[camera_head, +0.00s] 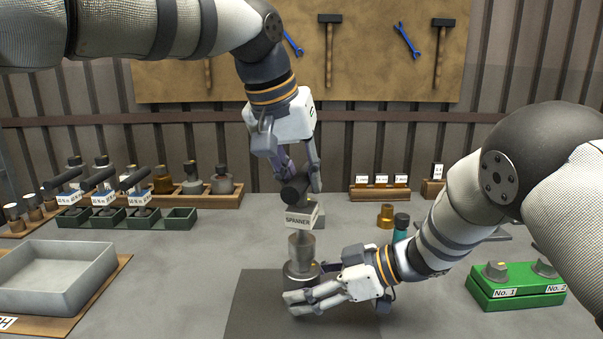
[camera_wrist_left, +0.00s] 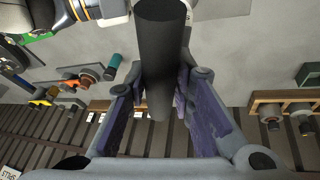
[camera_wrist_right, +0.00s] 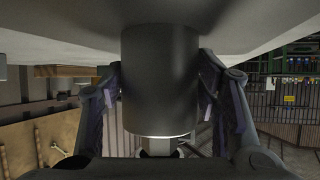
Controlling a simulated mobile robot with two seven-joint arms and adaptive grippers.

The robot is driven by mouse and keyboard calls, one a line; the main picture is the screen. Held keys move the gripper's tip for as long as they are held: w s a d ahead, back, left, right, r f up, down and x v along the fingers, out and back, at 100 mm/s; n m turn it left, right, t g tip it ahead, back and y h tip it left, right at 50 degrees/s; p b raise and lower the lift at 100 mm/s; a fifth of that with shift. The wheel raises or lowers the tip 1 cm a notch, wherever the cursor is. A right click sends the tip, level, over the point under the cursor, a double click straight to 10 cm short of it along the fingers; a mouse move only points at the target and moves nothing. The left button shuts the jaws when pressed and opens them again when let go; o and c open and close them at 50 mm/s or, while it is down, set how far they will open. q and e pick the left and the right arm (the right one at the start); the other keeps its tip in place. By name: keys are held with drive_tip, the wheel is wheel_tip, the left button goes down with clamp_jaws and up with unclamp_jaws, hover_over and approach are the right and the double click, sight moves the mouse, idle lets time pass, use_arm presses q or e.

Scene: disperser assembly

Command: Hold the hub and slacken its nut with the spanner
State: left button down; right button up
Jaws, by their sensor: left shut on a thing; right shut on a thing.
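The hub (camera_head: 299,272), a grey metal cylinder, stands on the dark mat (camera_head: 258,312). My right gripper (camera_head: 308,294) is low beside the hub and shut around it; the right wrist view shows the hub (camera_wrist_right: 160,85) between the fingers. The socket end is directly above the hub; its exact contact with the nut cannot be told.
A green block (camera_head: 515,288) with parts marked No. 1 and No. 2 is at right. A grey tray (camera_head: 55,280) is at left. Part racks line the back.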

use_arm(q)
drive_tip(key=shift+f, duration=0.85)
drive_tip(key=shift+f, duration=0.3)
drive_tip(key=n+t+y, duration=0.1)
drive_tip(key=n, duration=0.2)
drive_tip(key=shift+n, duration=0.4)
drive_tip(key=n+y, duration=0.2)
drive_tip(key=n, duration=0.1)
drive_tip(key=shift+n, duration=0.3)
drive_tip(key=n+y, duration=0.1)
drive_tip(key=n, duration=0.2)
drive_tip(key=shift+f+n+g+y, duration=0.15)
drive_tip(key=shift+n+y, duration=0.25)
drive_tip(key=shift+n, duration=0.5)
drive_tip(key=shift+r+n+g+y, duration=0.15)
drive_tip(key=shift+n+y, duration=0.25)
drive_tip(key=shift+n, duration=0.5)
drive_tip(key=shift+f, duration=0.1)
